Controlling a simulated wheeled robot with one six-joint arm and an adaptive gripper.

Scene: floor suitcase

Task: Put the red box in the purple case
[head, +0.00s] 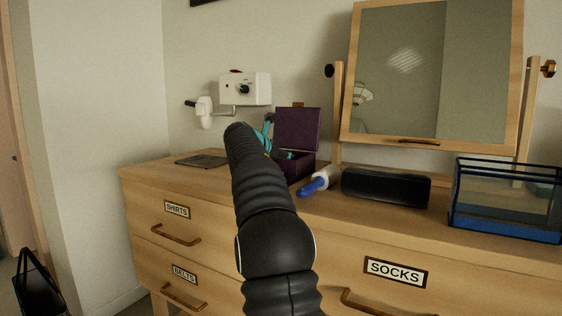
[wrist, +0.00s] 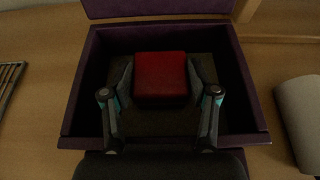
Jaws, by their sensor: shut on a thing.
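The purple case (head: 297,130) stands on the dresser top with its lid raised. In the wrist view the case (wrist: 84,85) lies open below my gripper, its dark inside showing. The red box (wrist: 160,75) is between the two fingers of my gripper (wrist: 160,90), which is shut on it. The box is over or within the case opening; I cannot tell whether it touches the case floor. In the head view my arm hides most of the gripper (head: 268,134) and the red box is not visible.
A black speaker-like box (head: 386,188) and a blue-and-white cylindrical item (head: 318,182) lie right of the case. A blue-framed glass tank (head: 507,200) is farther right. A flat dark rack (head: 202,161) lies left. A mirror (head: 432,75) stands behind.

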